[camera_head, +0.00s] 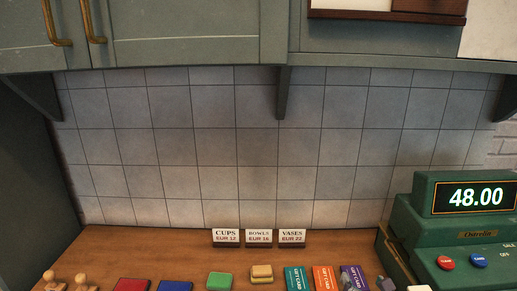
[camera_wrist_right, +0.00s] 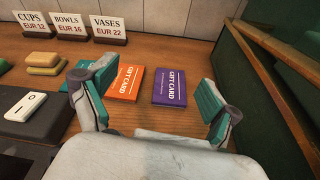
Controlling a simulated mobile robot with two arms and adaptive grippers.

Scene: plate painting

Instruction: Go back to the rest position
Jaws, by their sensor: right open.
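My right gripper (camera_head: 368,285) shows at the bottom edge of the head view, at the right part of the wooden counter. In the right wrist view my right gripper (camera_wrist_right: 153,85) is open and empty, its green-padded fingers wide apart. A purple gift card (camera_wrist_right: 169,87) and an orange gift card (camera_wrist_right: 127,82) lie on the counter beyond and between the fingers, not held. In the head view the purple gift card (camera_head: 353,276) is partly hidden by a finger. My left gripper is not in view.
A green cash register (camera_head: 455,235) reading 48.00 stands at the right. Price signs (camera_head: 259,237) stand along the tiled wall. A teal gift card (camera_head: 297,277), coloured blocks (camera_head: 220,281) and wooden stamps (camera_head: 54,280) line the front. Cabinets (camera_head: 180,35) hang above.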

